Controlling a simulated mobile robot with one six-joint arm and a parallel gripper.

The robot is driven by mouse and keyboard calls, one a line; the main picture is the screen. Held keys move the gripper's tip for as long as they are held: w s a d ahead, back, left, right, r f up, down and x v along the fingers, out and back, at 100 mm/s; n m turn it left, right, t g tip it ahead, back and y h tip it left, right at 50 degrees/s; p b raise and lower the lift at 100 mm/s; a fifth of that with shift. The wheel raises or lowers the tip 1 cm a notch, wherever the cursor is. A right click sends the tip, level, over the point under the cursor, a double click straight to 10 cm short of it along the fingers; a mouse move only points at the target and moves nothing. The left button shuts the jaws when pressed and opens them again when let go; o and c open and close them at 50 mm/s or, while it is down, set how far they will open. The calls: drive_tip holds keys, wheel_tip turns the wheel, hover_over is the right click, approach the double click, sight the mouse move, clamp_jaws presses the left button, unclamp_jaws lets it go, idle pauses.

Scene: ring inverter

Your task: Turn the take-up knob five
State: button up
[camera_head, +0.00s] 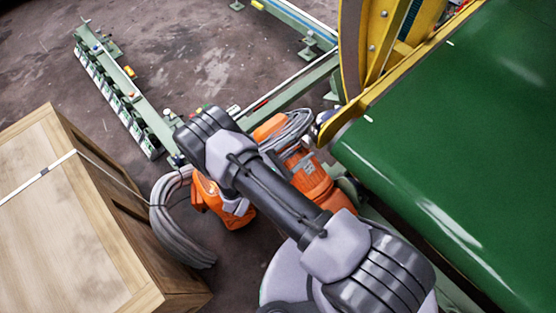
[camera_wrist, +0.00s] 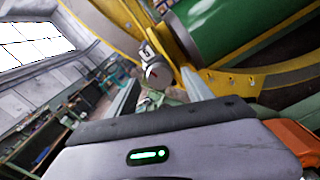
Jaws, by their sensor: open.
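In the wrist view, my gripper (camera_wrist: 160,82) is open, with its two grey fingers apart and nothing visible held between them. A small light-grey round part with dark marks (camera_wrist: 156,72) shows in the gap between the fingertips, against the yellow frame. It may be a knob, but it is too small and its marks too blurred to tell whether it is the take-up knob five. I cannot tell whether the fingers touch it. In the head view my own arm fills the middle, and my gripper cannot be made out.
A wooden crate (camera_head: 60,220) stands at left. A green belt (camera_head: 460,150) with a yellow frame (camera_head: 385,85) lies at right. Orange motors (camera_head: 305,180) and grey cables (camera_head: 175,225) crowd the arm. Bare floor (camera_head: 210,60) is at the back.

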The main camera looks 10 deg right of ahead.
drive_tip(key=p+v, duration=0.2)
drive_tip(key=v, duration=1.2)
drive_tip(key=shift+s+a, duration=0.2)
drive_tip(key=shift+a, duration=0.05)
drive_tip(key=d+r+m+g+y, duration=0.25)
drive_tip(key=r+m+g, duration=0.35)
drive_tip(key=r, duration=0.4)
drive_tip(key=d+r+m+g+y, duration=0.2)
drive_tip(key=d+r+m+g, duration=0.3)
drive_tip(key=r, duration=0.5)
drive_tip(key=s+d+r+m+t+y, duration=0.1)
drive_tip(key=s+r+m+t+y, duration=0.1)
drive_tip(key=r, duration=0.4)
drive_tip(key=s+r+m+t+y, duration=0.2)
drive_tip(key=s+r+m+y, duration=0.1)
drive_tip(key=r+m+y, duration=0.3)
drive_tip(key=s+d+r+m+t+y, duration=0.1)
drive_tip(key=s+r+m+t+y, duration=0.1)
drive_tip(key=r+m, duration=0.4)
drive_tip(key=shift+s+d+r+y, duration=0.35)
drive_tip(key=shift+s+y, duration=0.5)
drive_tip(key=shift+y, duration=0.2)
drive_tip(key=shift+d, duration=0.1)
